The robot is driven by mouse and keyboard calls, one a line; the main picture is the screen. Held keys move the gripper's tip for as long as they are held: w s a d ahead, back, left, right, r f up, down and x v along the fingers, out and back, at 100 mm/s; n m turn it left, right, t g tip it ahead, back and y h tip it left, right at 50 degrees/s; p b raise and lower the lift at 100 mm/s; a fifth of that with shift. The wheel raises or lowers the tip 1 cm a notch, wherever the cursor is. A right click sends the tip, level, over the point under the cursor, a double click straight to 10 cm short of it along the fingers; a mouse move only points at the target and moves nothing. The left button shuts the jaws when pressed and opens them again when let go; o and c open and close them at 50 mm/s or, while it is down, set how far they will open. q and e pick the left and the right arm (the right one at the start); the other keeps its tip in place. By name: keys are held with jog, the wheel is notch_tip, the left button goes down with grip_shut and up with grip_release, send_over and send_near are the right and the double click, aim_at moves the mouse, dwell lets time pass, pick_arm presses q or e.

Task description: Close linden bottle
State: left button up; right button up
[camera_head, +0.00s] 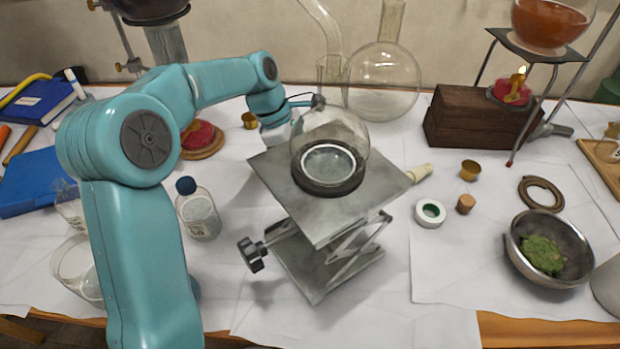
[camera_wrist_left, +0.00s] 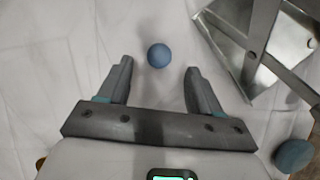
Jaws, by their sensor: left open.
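A small clear bottle with a dark blue cap (camera_head: 198,212) stands on the white paper left of the lab jack; its label is too small to read. Another labelled clear vessel (camera_head: 70,208) is partly hidden behind my left arm. In the left wrist view, a round blue thing (camera_wrist_left: 159,54) lies on the white surface, between and slightly beyond the fingertips. My left gripper (camera_wrist_left: 159,65) is open and empty above it. In the head view its fingers are hidden behind the lab jack. A second blue-grey rounded thing (camera_wrist_left: 295,156) shows at the lower right. My right gripper is out of view.
A metal lab jack (camera_head: 385,184) carrying a round glass flask (camera_head: 345,132) stands close to my left gripper. A large flask (camera_head: 382,85) is behind. A lit burner (camera_head: 511,90) stands at right. Clear paper lies in front of the jack.

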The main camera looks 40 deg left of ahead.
pick_arm(q)
jog(key=x, duration=0.3)
jog(key=shift+f+b, duration=0.25)
jog(key=shift+b, duration=0.05)
jog(key=c, duration=1.1)
jog(key=shift+r, duration=0.1)
notch_tip(320, 180, up, 10)
jog(key=p, duration=0.3)
